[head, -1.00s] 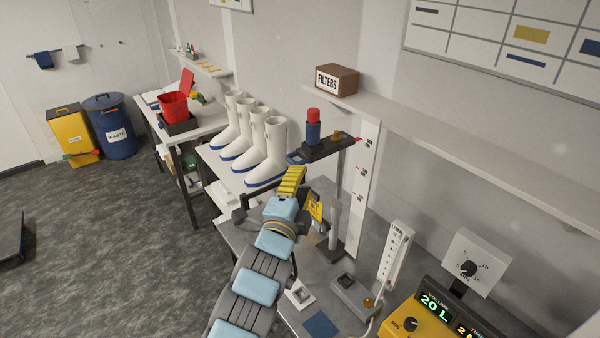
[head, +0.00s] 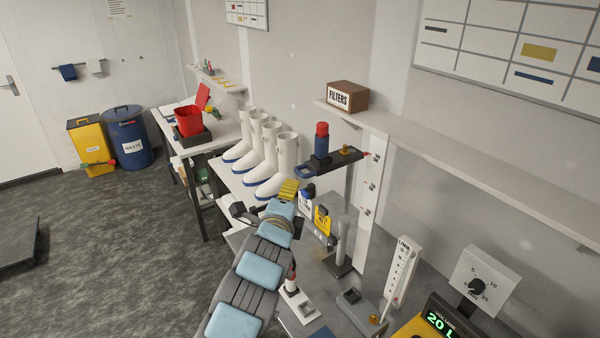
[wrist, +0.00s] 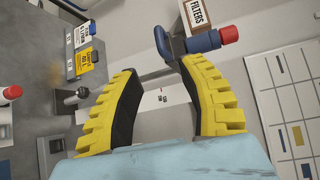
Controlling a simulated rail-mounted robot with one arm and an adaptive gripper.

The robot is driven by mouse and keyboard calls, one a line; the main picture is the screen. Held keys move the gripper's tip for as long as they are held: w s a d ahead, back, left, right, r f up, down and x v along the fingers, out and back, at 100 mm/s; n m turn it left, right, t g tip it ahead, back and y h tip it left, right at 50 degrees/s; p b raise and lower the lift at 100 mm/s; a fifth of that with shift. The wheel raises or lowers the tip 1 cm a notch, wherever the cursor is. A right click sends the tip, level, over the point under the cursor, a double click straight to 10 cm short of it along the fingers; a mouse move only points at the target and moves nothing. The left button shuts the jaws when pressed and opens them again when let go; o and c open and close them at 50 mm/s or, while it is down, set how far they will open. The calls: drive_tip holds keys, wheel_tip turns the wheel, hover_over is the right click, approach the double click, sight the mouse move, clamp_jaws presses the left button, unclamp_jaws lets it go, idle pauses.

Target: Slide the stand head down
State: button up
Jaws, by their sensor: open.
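The stand has a dark head (head: 340,162) near the top of a grey post (head: 351,190), beside a white strip with several marks. In the wrist view, the handle (wrist: 163,43) and the cylinder (wrist: 204,41) lie beyond the fingertips. My gripper (head: 289,185) has yellow fingers, spread and empty in the wrist view (wrist: 158,74). It is just left of and below the handle in the head view, apparently apart from it.
White boots (head: 285,160) stand behind my gripper. Hanging yellow (head: 322,220) and white tags are close to its right. A wall shelf (head: 430,150) carries a FILTERS box (head: 347,97). A white scale (head: 402,268) and a dial box (head: 480,280) stand to the right.

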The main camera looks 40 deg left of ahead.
drive_tip(key=p, duration=0.1)
approach(300, 171)
drive_tip(key=x, duration=0.3)
drive_tip(key=shift+w+a+f, duration=0.15)
drive_tip(key=shift+w+f, duration=0.15)
drive_tip(key=shift+p+x, duration=0.3)
drive_tip(key=shift+x, duration=1.3)
drive_tip(key=shift+w+a, duration=0.4)
drive_tip(key=shift+w, duration=0.2)
drive_tip(key=shift+p+x, duration=0.3)
drive_tip(key=shift+x, duration=0.6)
drive_tip(key=shift+f, duration=0.2)
clamp_jaws()
drive_tip(key=shift+f, duration=0.1)
